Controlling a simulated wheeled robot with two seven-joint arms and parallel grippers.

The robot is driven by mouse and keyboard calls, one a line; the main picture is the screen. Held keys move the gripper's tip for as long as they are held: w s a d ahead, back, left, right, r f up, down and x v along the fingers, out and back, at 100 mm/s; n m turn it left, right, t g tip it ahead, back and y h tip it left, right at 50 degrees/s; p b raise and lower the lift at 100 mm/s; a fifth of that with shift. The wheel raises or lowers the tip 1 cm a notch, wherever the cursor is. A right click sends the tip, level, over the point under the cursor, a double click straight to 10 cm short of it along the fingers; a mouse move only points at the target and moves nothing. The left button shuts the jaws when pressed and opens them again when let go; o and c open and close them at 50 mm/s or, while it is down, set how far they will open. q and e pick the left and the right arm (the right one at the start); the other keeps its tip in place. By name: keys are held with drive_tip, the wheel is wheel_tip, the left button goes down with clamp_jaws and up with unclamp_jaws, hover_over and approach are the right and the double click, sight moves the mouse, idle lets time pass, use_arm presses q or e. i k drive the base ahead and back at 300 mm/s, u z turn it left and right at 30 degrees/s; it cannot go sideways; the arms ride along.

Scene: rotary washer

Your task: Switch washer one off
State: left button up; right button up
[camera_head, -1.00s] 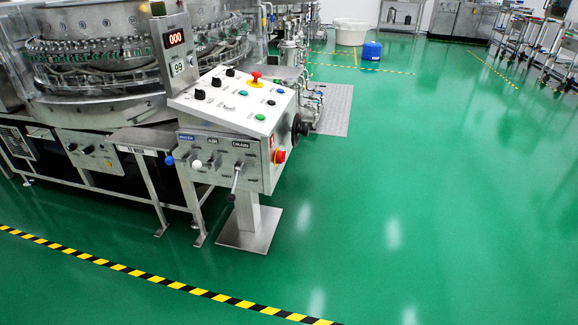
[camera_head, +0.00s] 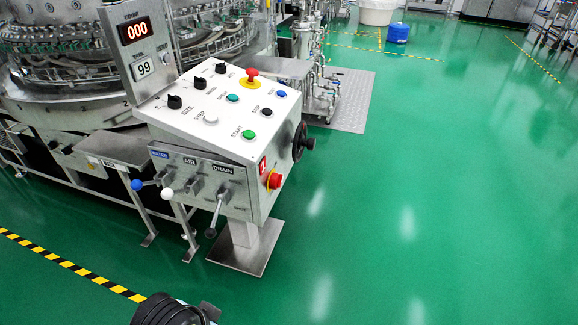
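The washer's control panel (camera_head: 225,112) stands on a metal pedestal left of centre. Its sloped top carries black knobs, a green START button (camera_head: 249,135), a black STOP button (camera_head: 267,112) and a red mushroom button (camera_head: 252,73) on a yellow base. On its right side are a red rotary switch (camera_head: 274,180) beside a red "1" label (camera_head: 263,165), and a black handwheel (camera_head: 301,142). The front has WATER, AIR and DRAIN levers; the DRAIN lever (camera_head: 216,212) hangs down. Neither gripper shows.
The round washer (camera_head: 70,90) stands behind and left of the panel. A black-and-yellow floor stripe (camera_head: 60,261) lies in front. Green floor (camera_head: 430,200) to the right is open. A dark ribbed part, apparently of my arm, shows at the bottom edge.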

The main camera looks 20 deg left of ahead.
sight(276, 179)
drive_tip(key=u, duration=0.75)
drive_tip(key=i, duration=0.8)
drive_tip(key=u, duration=0.95)
